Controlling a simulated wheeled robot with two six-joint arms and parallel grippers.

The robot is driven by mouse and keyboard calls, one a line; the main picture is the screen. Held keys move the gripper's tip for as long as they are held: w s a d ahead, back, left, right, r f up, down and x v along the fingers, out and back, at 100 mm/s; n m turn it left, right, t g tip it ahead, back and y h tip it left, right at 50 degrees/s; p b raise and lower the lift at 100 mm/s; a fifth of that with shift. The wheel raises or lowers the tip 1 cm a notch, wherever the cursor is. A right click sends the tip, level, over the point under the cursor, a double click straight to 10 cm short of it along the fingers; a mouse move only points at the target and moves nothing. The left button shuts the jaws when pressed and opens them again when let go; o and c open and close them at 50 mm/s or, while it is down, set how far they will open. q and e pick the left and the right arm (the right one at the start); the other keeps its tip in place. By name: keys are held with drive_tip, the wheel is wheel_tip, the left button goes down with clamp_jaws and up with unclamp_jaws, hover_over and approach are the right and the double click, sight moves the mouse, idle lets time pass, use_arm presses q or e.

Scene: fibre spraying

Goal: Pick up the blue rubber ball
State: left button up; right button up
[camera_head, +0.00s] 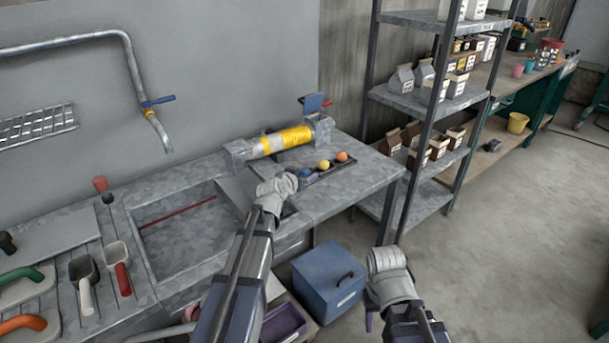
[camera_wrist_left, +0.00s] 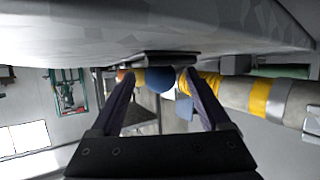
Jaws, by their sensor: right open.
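The blue rubber ball (camera_head: 304,173) sits at the near left end of a dark tray (camera_head: 330,169) on the grey worktop, partly hidden by my left gripper (camera_head: 291,182). In the left wrist view the blue ball (camera_wrist_left: 160,78) shows between the two fingertips of my open left gripper (camera_wrist_left: 159,74), with a gap on each side. I cannot tell how far beyond the tips it lies. My right gripper (camera_head: 386,275) hangs away from the worktop, to the right of a blue box. Its fingers are mostly hidden.
A yellow ball (camera_head: 323,165) and an orange ball (camera_head: 342,156) lie in the same tray. A roller with yellow wrapping (camera_head: 287,140) stands behind. A sink (camera_head: 178,238), scoops and a shelf rack (camera_head: 412,99) flank the area. The blue box (camera_head: 329,283) is on the floor.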

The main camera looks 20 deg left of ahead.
use_arm(q)
clamp_jaws()
idle(0.4)
wheel_tip(320, 180, up, 10)
drive_tip(key=p, duration=1)
